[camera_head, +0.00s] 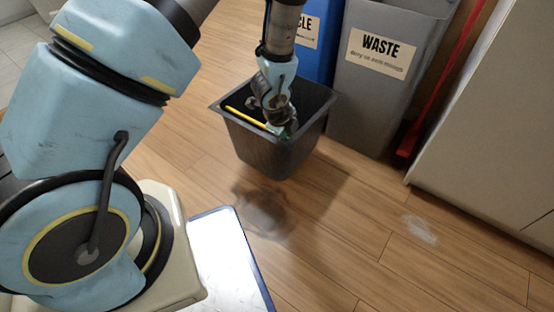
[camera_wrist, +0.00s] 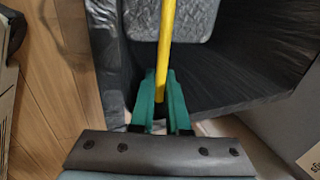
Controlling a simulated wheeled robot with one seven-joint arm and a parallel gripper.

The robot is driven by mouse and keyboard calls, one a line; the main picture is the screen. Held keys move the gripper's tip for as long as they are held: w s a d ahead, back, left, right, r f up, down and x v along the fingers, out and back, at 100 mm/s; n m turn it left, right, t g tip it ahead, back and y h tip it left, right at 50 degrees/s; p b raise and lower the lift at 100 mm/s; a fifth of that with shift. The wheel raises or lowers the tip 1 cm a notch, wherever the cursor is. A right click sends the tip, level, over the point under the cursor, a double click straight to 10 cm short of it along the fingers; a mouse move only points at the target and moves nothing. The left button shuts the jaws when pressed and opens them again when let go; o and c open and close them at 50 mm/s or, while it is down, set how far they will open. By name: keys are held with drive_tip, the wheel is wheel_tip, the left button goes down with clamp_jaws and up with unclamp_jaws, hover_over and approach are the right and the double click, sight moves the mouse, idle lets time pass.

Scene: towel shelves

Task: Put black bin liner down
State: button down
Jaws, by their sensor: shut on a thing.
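The black bin liner (camera_head: 272,152) is a dark, open-topped, tapered tub in the middle of the head view, roughly upright. A thin yellow handle (camera_head: 243,116) crosses its opening. My gripper (camera_head: 284,130) is over the near rim, with its green fingers shut on the handle. In the wrist view, the fingers (camera_wrist: 160,88) close around the yellow handle (camera_wrist: 167,30), and the liner's dark inner wall (camera_wrist: 240,75) fills much of the picture. A dark shadow lies on the floor below the liner, apart from its base, so it appears to hang above the floor. Its far base edge is hidden.
A grey bin marked WASTE (camera_head: 378,90) stands close behind the liner on the right, with a blue bin (camera_head: 322,45) beside it. A red pole (camera_head: 440,90) leans near a pale cabinet (camera_head: 490,110). The wooden floor (camera_head: 340,235) in front is clear.

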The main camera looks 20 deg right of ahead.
sight(276, 159)
wheel_tip(276, 159, down, 7)
drive_tip(key=b, duration=0.2)
drive_tip(key=shift+f+b, duration=0.2)
drive_tip(key=shift+b, duration=0.1)
drive_tip(key=shift+f, duration=0.1)
drive_tip(key=c, duration=0.9)
unclamp_jaws()
